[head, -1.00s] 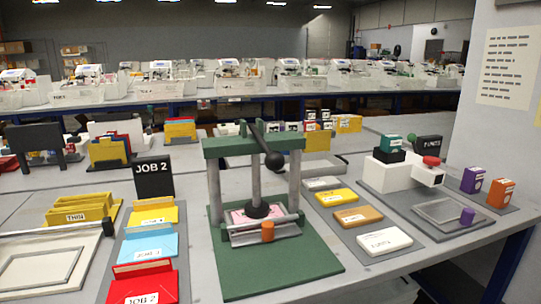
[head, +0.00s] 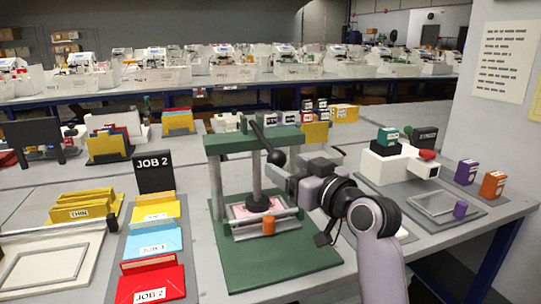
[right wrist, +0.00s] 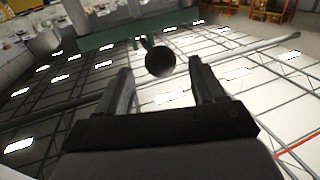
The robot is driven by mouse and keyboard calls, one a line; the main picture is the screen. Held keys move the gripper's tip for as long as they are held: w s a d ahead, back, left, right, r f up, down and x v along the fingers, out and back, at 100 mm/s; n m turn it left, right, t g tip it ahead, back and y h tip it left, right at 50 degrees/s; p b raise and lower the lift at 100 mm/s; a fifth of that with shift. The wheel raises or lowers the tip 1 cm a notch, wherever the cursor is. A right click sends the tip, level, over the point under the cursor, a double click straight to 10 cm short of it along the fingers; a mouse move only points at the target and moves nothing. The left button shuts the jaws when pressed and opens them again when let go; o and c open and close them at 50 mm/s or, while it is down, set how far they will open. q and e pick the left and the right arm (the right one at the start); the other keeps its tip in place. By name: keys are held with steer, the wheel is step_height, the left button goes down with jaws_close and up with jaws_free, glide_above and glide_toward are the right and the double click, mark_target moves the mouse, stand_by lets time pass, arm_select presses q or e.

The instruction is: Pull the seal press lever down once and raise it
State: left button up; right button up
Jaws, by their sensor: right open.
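The seal press has a green frame (head: 250,143) on a green base (head: 280,262), with grey posts and a round black stamp (head: 259,202) over a pink sheet (head: 238,212). Its black lever (head: 262,137) slopes down to a black ball knob (head: 277,157) at the front, just below the crossbar. My right gripper (head: 280,175) is just right of and below the knob, apart from it as far as I can tell. In the right wrist view the knob (right wrist: 160,61) shows between and beyond the open, empty fingers (right wrist: 162,88). My left gripper is not in view.
An orange block (head: 268,226) sits at the front of the press. Card trays (head: 150,240) and a JOB 2 sign (head: 154,171) stand to the left. Purple and orange boxes (head: 492,184) are at the far right.

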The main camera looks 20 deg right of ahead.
mark_target(270, 156)
steer(key=shift+w+r, duration=0.2)
steer(key=shift+w, duration=0.1)
steer(key=shift+x, duration=3.3)
steer(key=shift+s+a+f, duration=0.1)
steer(key=shift+f, duration=0.05)
